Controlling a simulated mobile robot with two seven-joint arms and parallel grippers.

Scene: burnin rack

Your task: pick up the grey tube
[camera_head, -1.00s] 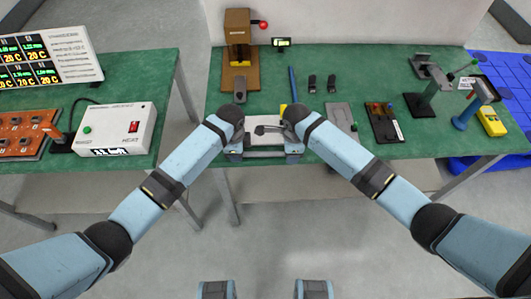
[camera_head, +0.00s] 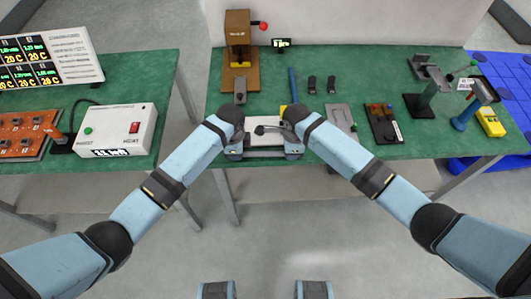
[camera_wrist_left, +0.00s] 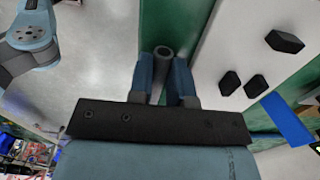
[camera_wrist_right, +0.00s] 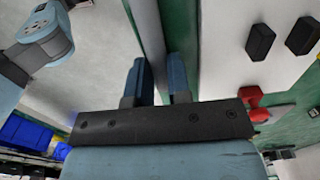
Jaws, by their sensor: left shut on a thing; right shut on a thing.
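The grey tube (camera_head: 264,154) lies level across the front edge of the green bench, between my two grippers. In the left wrist view its round hollow end (camera_wrist_left: 163,52) shows between the fingers. In the right wrist view it runs lengthwise as a grey bar (camera_wrist_right: 148,35) down to the fingers. My left gripper (camera_wrist_left: 162,80) is shut on the tube near one end. My right gripper (camera_wrist_right: 158,80) is shut on it further right. In the head view my wrists hide most of both grippers. I cannot tell whether the tube touches the bench.
A white plate (camera_head: 262,138) with a grey lever lies just behind the tube. A brown press (camera_head: 238,50), blue rod (camera_head: 292,85), grey plate (camera_head: 340,117) and dark box (camera_head: 383,125) stand behind. A heater box (camera_head: 118,132) is on the left table. A floor gap separates the tables.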

